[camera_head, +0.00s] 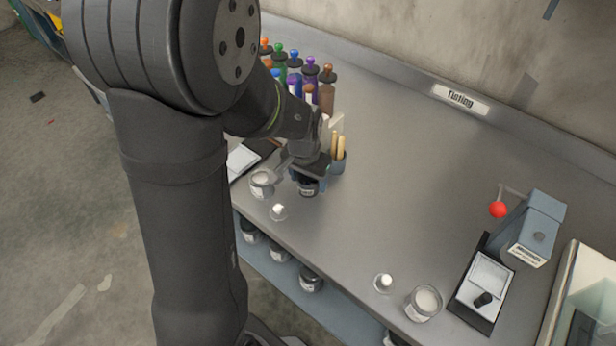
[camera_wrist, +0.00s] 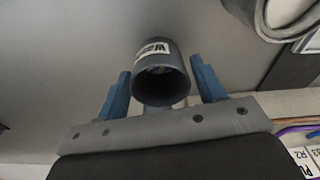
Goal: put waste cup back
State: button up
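The waste cup (camera_wrist: 152,52) is a dark grey cylinder with a white label, of which a "W" shows in the wrist view. Its open mouth faces the wrist camera. I cannot tell whether the cup's base touches the bench.
A glass jar (camera_head: 262,184) and a small white-topped item (camera_head: 278,212) stand close left of the cup. A holder with wooden sticks (camera_head: 338,163) is just behind it. Several colored bottles (camera_head: 326,92) line the back. The bench (camera_head: 400,180) middle is clear.

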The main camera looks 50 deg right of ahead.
jog(key=shift+o, duration=0.6)
jog(key=shift+r, duration=0.1)
jog(key=shift+r, duration=0.2)
notch_tip(320, 180, up, 12)
jog(key=a, duration=0.1)
jog(key=shift+a+f, duration=0.15)
jog(key=shift+a, duration=0.05)
jog(key=shift+s, duration=0.1)
